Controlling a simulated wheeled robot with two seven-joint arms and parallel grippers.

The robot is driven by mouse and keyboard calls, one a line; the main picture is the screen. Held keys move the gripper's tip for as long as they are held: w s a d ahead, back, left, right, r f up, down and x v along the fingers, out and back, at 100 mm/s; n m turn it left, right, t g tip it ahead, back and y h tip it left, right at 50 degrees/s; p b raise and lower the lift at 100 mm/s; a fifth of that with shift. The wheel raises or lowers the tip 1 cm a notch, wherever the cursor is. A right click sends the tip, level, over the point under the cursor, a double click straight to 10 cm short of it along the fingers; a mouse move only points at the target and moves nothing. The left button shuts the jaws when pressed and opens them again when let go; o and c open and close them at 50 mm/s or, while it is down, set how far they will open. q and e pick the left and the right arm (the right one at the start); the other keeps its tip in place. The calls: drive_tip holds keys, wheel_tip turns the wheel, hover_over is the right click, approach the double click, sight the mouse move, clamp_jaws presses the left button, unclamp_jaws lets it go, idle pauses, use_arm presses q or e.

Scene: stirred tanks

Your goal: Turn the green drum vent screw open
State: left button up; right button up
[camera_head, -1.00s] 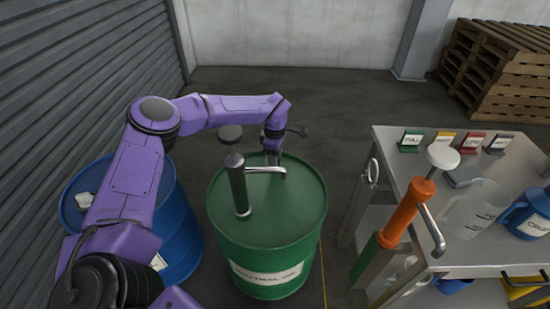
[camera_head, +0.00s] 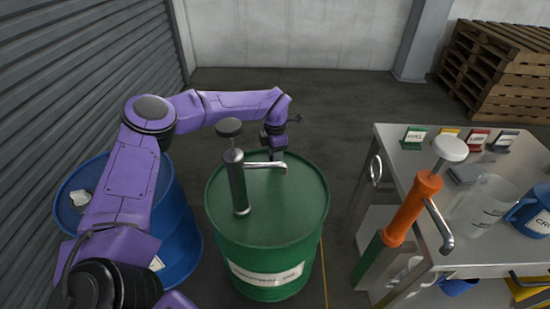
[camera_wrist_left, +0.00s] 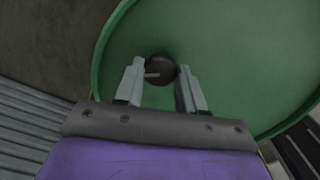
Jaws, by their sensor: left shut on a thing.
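The green drum (camera_head: 305,215) stands upright in the middle of the head view. Its vent screw (camera_wrist_left: 161,68) is a dark round cap with a pale slot or mark, seen in the left wrist view between my fingers. My left gripper (camera_wrist_left: 162,80) is shut on the vent screw, one grey finger on each side of it. In the head view my left gripper (camera_head: 275,153) points down at the far part of the drum lid, behind the pump spout, which partly hides the fingertips. My right gripper is not in view.
A blue drum (camera_head: 185,225) is at left, partly behind my arm.

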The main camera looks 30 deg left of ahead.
use_arm(q)
drive_tip(key=n+b, duration=0.2)
drive_tip(key=n, duration=0.4)
drive_tip(key=shift+f+b, duration=0.1)
drive_tip(key=shift+b, duration=0.2)
drive_tip(key=n+b, duration=0.1)
drive_tip(key=n, duration=0.3)
drive_tip(key=shift+n+b, duration=0.3)
drive_tip(key=shift+b, duration=0.05)
drive_tip(key=o, duration=1.1)
drive_tip(key=shift+c, duration=0.2)
wheel_tip(320, 180, up, 11)
drive_tip(key=shift+f, duration=0.1)
